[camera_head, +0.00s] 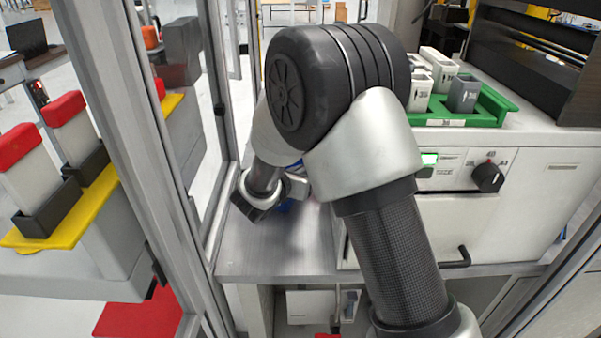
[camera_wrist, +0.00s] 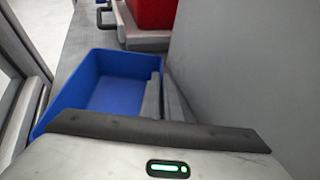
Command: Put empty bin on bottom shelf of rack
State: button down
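The blue bin (camera_wrist: 108,85) lies ahead of my gripper (camera_wrist: 163,95) in the wrist view, and its visible inside is empty. The two grey fingers are near each other at the bin's right wall, one on the inner side and one on the outer side. Whether they press on the wall is not clear. In the head view my arm hides most of the bin; only a small blue patch (camera_head: 289,205) shows below my wrist, over the metal bench (camera_head: 275,250). I cannot make out for certain which structure is the rack.
A white machine (camera_head: 490,205) with a green tray (camera_head: 480,112) stands at right. Metal frame posts (camera_head: 150,130) rise at left. A white box (camera_head: 310,306) sits below the bench. In the wrist view a red container (camera_wrist: 152,12) stands beyond the bin, and a grey wall (camera_wrist: 245,65) is close at right.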

jog(key=shift+f, duration=0.15)
jog(key=c, duration=2)
grip_release()
